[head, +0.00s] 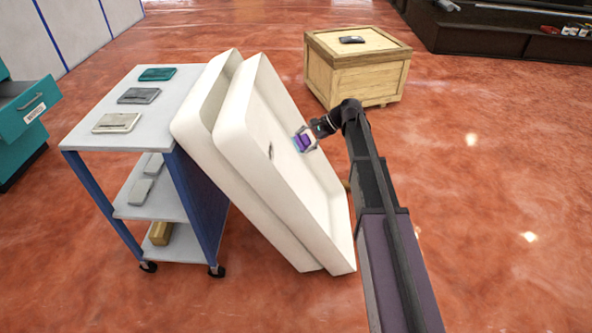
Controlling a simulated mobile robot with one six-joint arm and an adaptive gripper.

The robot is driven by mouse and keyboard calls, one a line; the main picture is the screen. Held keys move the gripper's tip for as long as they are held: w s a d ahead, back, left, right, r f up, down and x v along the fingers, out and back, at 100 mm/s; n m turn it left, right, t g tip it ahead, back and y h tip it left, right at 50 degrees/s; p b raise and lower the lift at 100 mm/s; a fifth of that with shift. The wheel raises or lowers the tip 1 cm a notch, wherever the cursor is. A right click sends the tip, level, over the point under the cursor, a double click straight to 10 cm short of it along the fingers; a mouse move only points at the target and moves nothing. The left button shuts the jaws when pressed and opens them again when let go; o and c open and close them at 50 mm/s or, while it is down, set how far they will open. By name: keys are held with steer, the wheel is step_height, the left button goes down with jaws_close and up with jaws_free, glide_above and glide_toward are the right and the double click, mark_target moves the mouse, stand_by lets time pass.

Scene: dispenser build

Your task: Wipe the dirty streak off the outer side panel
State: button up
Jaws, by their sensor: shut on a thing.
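Two white tray-shaped side panels lean against the cart. The outer side panel (312,190) is the one nearer my arm, its recessed face turned to the right. A small dark mark (270,151) shows on its face near the left rim; I cannot tell whether it is the dirty streak or a fitting. My gripper (304,140) is shut on a small purple block with a light blue edge (301,143), perhaps a sponge. It is in front of the panel's upper face, right of the mark. I cannot tell whether the block touches the panel.
The cart (188,98) carries several flat packets, including a green one (157,74), with more items on lower shelves. A wooden crate (357,82) with a dark item on top stands behind my arm. A teal drawer unit (22,115) is at left. The floor at right is clear.

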mark_target(271, 155)
step_height(271, 155, down, 8)
steer(key=a+y+b, duration=0.2)
steer(key=b, duration=0.7)
steer(key=shift+s+a+r+y+b, duration=0.25)
steer(key=shift+s+y+b, duration=0.05)
steer(key=shift+s, duration=0.1)
steer(key=shift+a, duration=0.15)
steer(key=shift+b+x, duration=1.35)
steer(key=shift+x, duration=1.5)
steer(key=shift+b+x, duration=0.4)
steer(key=shift+x, duration=0.5)
steer(key=shift+w, duration=0.2)
steer(key=shift+w, duration=1.85)
steer(key=shift+w, duration=0.1)
steer(key=shift+w, duration=1.85)
steer(key=shift+w, duration=0.1)
